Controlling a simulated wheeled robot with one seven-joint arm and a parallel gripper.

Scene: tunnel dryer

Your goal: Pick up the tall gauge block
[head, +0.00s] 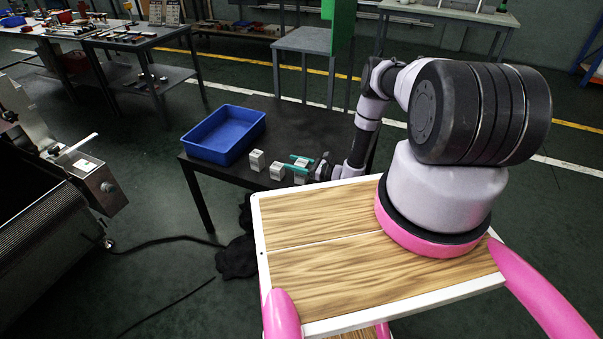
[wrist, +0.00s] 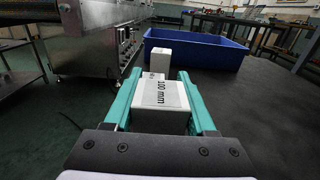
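A pale grey gauge block (wrist: 162,94) marked "100 mm" stands between the two teal fingers of my gripper (wrist: 157,82) in the wrist view. The fingers lie close along both its sides; whether they press on it or leave a thin gap cannot be told. In the head view my gripper (head: 298,163) is low over the dark table's near edge, with this block (head: 301,174) at its fingers. A shorter-looking block (head: 277,171) and another upright block (head: 256,160) stand to its left. In the wrist view they lie beyond the fingertips, the upright one (wrist: 167,59) plainly visible and the other mostly hidden.
A blue bin (head: 225,134) stands on the dark table (head: 292,116), behind and left of the blocks. The table is clear behind the gripper. A steel machine (head: 75,165) stands at the far left. Tool benches (head: 139,38) are further back.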

